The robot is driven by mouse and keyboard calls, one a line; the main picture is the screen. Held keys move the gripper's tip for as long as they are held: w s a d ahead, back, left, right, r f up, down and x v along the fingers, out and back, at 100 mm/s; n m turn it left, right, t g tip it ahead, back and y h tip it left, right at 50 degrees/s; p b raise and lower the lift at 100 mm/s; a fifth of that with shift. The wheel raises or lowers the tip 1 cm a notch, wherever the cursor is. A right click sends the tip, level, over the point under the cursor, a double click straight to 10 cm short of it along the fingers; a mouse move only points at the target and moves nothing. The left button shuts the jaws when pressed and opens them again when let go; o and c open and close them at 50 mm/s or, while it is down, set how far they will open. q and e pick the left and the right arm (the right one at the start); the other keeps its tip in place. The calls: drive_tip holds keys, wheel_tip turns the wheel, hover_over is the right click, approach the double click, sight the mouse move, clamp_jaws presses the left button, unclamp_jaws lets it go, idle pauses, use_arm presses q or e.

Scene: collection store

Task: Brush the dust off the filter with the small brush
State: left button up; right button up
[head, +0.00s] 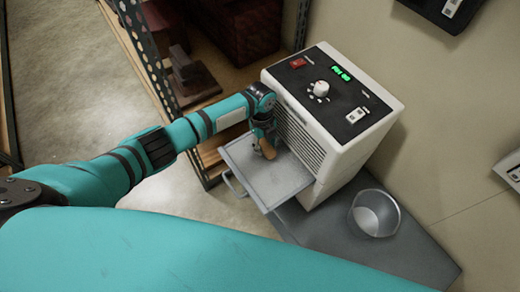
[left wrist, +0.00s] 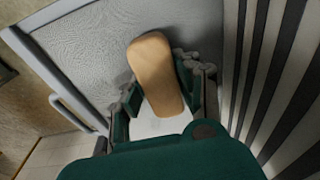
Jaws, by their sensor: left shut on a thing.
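The filter (head: 255,170) is a flat grey panel in a frame with a handle, sticking out of the front of a white machine (head: 367,138). In the left wrist view its grey mesh surface (left wrist: 95,60) fills the upper left. My left gripper (head: 265,146) is over the filter, close to the machine's slatted front. My right gripper is not in view.
The machine stands on a grey surface (head: 325,232); a clear, empty-looking container (head: 375,213) stands to its right. A perforated metal shelf post (head: 150,65) and a shelf with dark red objects (head: 190,75) are behind my left arm. The wall is at the right.

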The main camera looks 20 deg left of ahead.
use_arm(q)
drive_tip(key=shift+w+d+f+b, duration=0.15)
drive_tip(key=shift+w+d+b, duration=0.2)
drive_tip(key=shift+w, duration=0.1)
drive_tip(key=shift+w+d, duration=0.25)
drive_tip(key=shift+w, duration=0.05)
drive_tip(key=shift+r, duration=0.25)
wheel_tip(320, 180, up, 6)
drive_tip(key=p, duration=0.5)
drive_tip(key=shift+r, duration=0.1)
wheel_tip(320, 180, up, 3)
drive_tip(key=p, duration=0.3)
